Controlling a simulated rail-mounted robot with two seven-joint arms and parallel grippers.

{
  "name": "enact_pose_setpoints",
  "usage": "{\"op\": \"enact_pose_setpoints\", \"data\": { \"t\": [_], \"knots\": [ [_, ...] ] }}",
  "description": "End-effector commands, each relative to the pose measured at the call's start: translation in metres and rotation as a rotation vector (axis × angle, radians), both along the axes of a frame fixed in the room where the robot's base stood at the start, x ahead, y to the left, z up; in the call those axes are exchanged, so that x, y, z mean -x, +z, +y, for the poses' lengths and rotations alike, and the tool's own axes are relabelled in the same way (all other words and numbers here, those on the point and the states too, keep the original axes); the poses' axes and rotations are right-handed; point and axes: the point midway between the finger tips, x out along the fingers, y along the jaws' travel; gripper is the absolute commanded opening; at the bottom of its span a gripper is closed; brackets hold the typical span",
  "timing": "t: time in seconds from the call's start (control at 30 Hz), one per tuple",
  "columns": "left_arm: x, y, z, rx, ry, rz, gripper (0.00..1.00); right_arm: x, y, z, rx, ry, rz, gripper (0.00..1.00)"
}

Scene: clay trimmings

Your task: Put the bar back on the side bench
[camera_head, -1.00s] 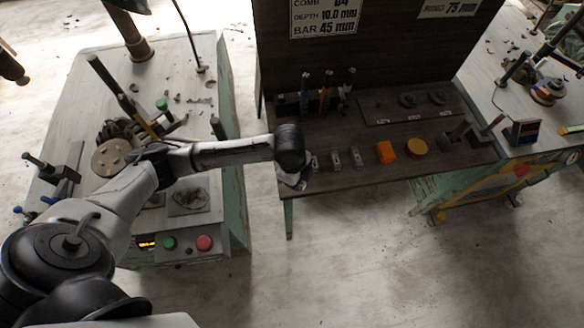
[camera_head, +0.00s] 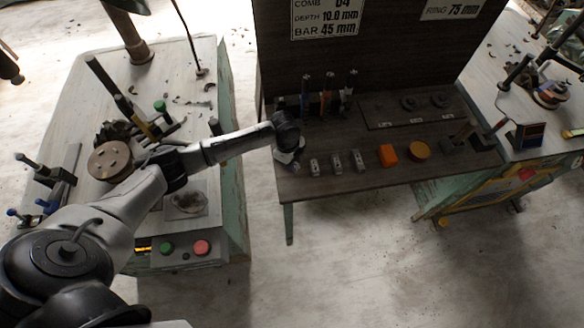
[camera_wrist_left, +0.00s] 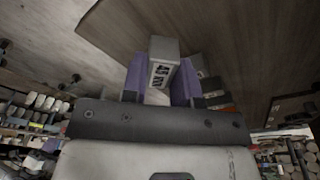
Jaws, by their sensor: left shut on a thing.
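My left gripper (camera_head: 288,158) is over the front left corner of the dark wooden bench (camera_head: 400,180), left of a row of small metal bars. In the left wrist view, the purple fingers of this gripper (camera_wrist_left: 160,82) are shut on a grey bar (camera_wrist_left: 163,50) with a dark "45 MM" label on its pale face. The bench's wood lies beyond the bar; I cannot tell whether they touch. Three similar bars stand in the row: a left one (camera_head: 314,167), a middle one (camera_head: 336,163) and a right one (camera_head: 358,160). My right gripper is not in view.
A sign (camera_head: 325,18) reads "BAR 45 mm". A machine table with a round disc (camera_head: 110,160) stands at left, across a floor gap.

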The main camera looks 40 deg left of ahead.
Motion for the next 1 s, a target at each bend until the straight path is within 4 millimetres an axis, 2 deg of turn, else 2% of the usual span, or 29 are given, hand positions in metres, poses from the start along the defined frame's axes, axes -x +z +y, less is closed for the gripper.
{"op": "enact_pose_setpoints", "data": {
  "t": [0.13,0.4,0.8,0.83,1.0],
  "knots": [
    [0.0,-0.008,0.0,0.001,0.001,-0.001,0.0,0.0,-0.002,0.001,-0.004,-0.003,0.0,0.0],
    [0.0,-0.039,0.0,0.0,0.001,0.0,0.0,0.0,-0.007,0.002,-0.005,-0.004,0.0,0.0],
    [0.0,-0.043,0.0,0.0,0.001,-0.001,0.0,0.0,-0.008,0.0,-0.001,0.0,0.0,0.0],
    [0.0,-0.043,0.0,-0.001,0.001,-0.001,0.29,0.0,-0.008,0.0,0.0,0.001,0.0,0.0],
    [0.0,-0.043,0.0,-0.001,0.001,0.0,0.46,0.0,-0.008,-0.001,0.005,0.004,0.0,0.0]
  ]
}}
